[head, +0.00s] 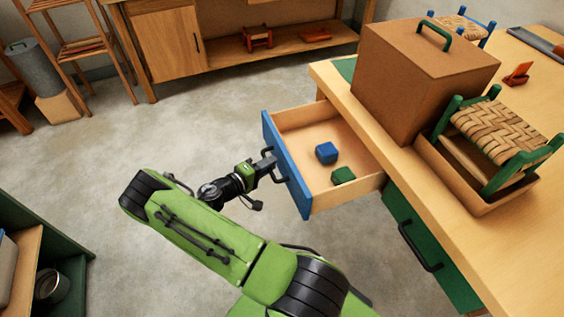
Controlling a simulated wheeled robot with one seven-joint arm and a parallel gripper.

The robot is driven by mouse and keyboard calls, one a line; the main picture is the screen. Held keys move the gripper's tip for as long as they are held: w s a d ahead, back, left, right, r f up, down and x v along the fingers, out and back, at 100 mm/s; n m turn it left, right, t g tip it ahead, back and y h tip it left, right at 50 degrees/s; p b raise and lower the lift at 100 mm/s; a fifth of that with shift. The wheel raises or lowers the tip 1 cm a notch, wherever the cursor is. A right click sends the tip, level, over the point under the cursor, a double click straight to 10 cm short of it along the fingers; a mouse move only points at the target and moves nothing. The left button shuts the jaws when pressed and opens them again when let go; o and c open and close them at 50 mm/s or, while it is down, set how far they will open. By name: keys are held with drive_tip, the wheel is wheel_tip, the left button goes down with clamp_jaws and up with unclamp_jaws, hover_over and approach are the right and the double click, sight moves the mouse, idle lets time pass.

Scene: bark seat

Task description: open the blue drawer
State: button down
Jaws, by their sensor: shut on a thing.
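The blue drawer (287,165) juts out from under the left end of the wooden table and stands open. Its inside is bare wood. A blue block (326,153) and a green block (343,175) lie in it. My gripper (268,162) is at the outer face of the blue front, shut on the drawer's handle. The handle is small in the picture and partly hidden by my gripper.
A green drawer front (432,248) with a dark handle sits shut beside the open one. On the table (390,165) are a brown box (423,70) and a small woven-seat stool (502,130) in a wooden tray (465,185). The floor left of the drawer is clear.

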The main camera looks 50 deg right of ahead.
drive_tip(key=shift+w+a, duration=0.3)
drive_tip(key=shift+a, duration=0.3)
drive_tip(key=c, duration=1.1)
unclamp_jaws()
drive_tip(key=a+r, duration=0.1)
drive_tip(key=a, duration=0.4)
drive_tip(key=a+r+p, duration=0.1)
drive_tip(key=a, duration=0.4)
drive_tip(key=w+a+p, duration=0.1)
drive_tip(key=a, duration=0.4)
drive_tip(key=shift+a+r, duration=0.2)
drive_tip(key=shift+r, duration=0.2)
